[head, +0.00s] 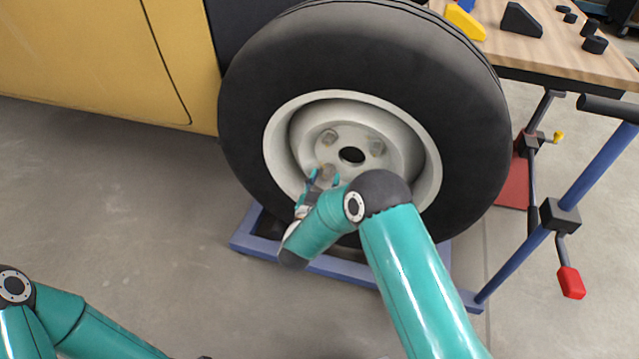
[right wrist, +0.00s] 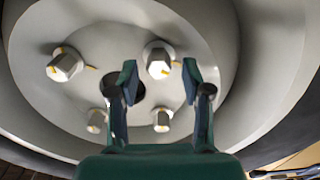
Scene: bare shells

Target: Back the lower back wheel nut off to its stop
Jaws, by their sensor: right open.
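The wheel (head: 255,95) has a pale steel rim with several hex nuts around a dark centre hole. In the head view two upper nuts show, one (head: 329,137) on the left and one (head: 376,147) on the right. A lower nut (head: 329,171) is partly covered by my right gripper (head: 320,180). In the right wrist view my right gripper (right wrist: 159,75) is open, with a nut (right wrist: 160,60) bearing yellow marks seen between its fingertips. I cannot tell whether the fingers touch it. Another marked nut (right wrist: 65,65) sits to the left.
A yellow body panel (head: 90,60) stands left of the wheel. A blue frame (head: 340,268) lies under the tyre. A wooden bench (head: 560,55) with small blocks is at upper right, and a blue stand (head: 600,175) with a red-handled crank is at right. The floor at left is clear.

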